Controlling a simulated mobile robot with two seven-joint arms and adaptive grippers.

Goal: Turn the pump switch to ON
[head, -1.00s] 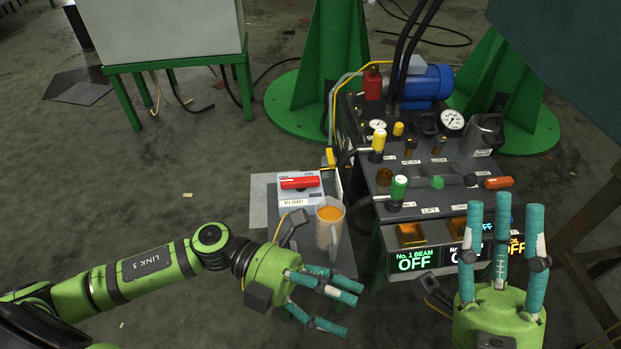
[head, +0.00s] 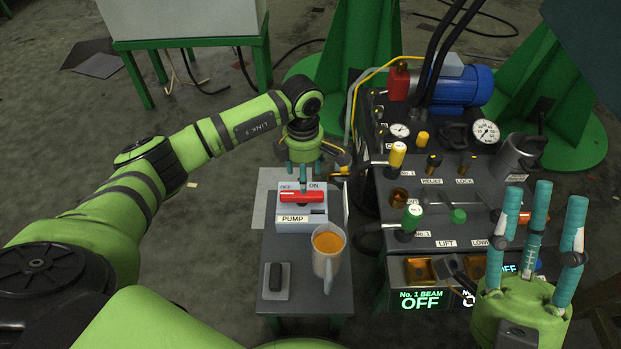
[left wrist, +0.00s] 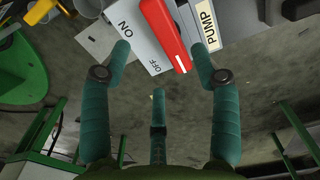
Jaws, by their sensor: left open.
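The pump switch box (head: 288,215) is pale, with OFF and ON printed along its far side and a PUMP label in front. Its red handle (head: 293,197) lies crosswise in the head view. My left gripper (head: 304,184) points down over the box, its fingers just above or at the handle. In the left wrist view, the red handle (left wrist: 165,32) shows between the two spread fingertips of my left gripper (left wrist: 160,58), nearer the right one. The fingers are open; contact cannot be told. My right gripper (head: 543,200) is open and empty, fingers up, at the lower right.
A measuring jug (head: 328,262) of orange liquid stands close in front of the switch box on a small grey table (head: 330,305). A dark object on a plate (head: 276,279) lies left of it. The control console (head: 445,220) with levers and gauges stands to the right.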

